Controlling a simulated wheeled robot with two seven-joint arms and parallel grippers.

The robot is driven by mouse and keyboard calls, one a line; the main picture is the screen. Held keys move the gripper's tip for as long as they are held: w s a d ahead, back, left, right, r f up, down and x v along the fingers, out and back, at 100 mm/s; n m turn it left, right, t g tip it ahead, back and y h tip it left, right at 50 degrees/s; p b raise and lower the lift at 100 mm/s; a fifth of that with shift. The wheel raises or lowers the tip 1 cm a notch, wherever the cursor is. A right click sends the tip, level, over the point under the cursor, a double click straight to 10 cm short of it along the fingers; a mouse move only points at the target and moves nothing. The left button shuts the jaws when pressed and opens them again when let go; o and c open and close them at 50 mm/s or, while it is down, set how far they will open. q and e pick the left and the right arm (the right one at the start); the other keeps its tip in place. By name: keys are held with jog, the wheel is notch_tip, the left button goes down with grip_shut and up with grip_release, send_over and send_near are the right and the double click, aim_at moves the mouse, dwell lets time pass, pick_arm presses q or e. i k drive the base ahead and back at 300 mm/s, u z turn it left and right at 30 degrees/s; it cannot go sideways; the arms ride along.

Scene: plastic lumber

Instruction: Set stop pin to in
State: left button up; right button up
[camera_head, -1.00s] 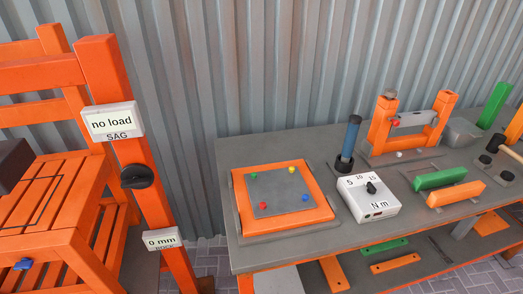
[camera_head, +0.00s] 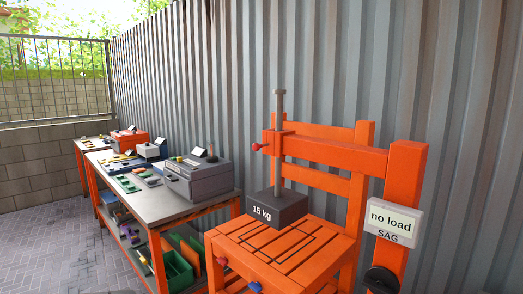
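An orange chair-like test rig (camera_head: 318,150) stands right of centre. A dark block marked "15 kg" (camera_head: 277,210) hangs on or is joined to a grey vertical rod (camera_head: 279,120) above the slatted seat (camera_head: 290,245). A red knob (camera_head: 259,148) sticks out on the left of the orange crossbar beside the rod. A red knob (camera_head: 221,261) and a blue knob (camera_head: 254,286) sit at the seat's front edge. No label shows which knob is the stop pin, and I cannot tell how deep any sits. Neither of my grippers is in view.
A sign reading "no load SAG" (camera_head: 393,221) and a black dial (camera_head: 381,280) are on the rig's right post. A bench (camera_head: 140,205) with a grey box (camera_head: 198,180) stands at the left. Paved floor (camera_head: 70,240) lies clear at far left.

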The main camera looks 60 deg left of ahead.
aim_at(256, 146)
jog(key=u, duration=1.9)
jog(key=k, duration=0.2)
